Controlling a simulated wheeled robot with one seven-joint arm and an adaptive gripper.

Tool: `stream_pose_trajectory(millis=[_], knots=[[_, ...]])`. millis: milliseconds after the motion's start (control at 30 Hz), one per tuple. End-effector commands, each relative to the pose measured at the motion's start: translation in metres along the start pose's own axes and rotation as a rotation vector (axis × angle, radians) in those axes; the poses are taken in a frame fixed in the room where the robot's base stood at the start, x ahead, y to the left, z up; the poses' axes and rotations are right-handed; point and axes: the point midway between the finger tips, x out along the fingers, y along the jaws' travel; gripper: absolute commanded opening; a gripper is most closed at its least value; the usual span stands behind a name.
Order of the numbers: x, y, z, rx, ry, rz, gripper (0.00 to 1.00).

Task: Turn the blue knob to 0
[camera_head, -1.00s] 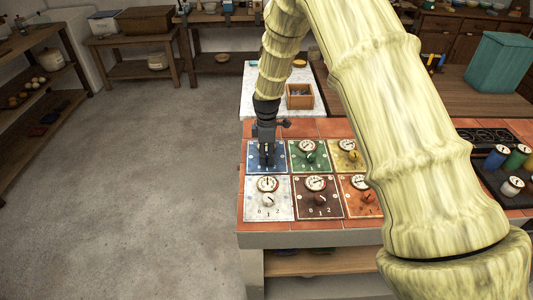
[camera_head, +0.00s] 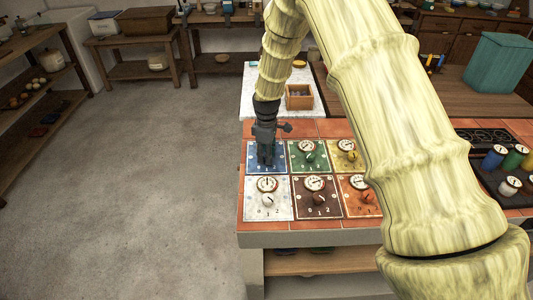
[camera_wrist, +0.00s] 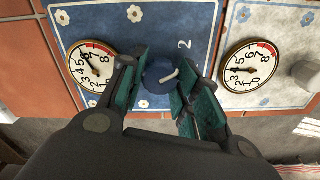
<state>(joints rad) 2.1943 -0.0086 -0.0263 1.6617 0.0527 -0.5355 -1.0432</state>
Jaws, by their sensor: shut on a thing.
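The blue panel (camera_wrist: 145,22) fills the middle of the wrist view, with a round white dial (camera_wrist: 92,66) at its left. The blue knob (camera_wrist: 158,72) sits between the fingers of my gripper (camera_wrist: 160,84), which is shut on it. The knob's white mark points right and slightly up in the wrist view. A printed 2 shows above and right of the knob. The other numbers are hidden by my fingers. In the head view my gripper (camera_head: 266,160) points down over the blue panel (camera_head: 251,153) and covers the knob.
The white panel (camera_head: 255,200) with its own knob and dial lies just nearer than the blue one. The green panel (camera_head: 297,160) is right of it. Brown, yellow and orange panels sit further right. Coloured jars (camera_head: 495,157) stand at the far right. The floor at left is clear.

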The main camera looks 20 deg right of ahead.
Motion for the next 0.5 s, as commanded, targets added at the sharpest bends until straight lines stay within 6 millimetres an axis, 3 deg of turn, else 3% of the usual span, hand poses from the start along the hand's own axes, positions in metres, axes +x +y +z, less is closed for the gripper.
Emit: stream_pose_trajectory(millis=[500], knots=[[-0.0061,0.0045,-0.0017,0.492,0.007,0.009,0.08]])
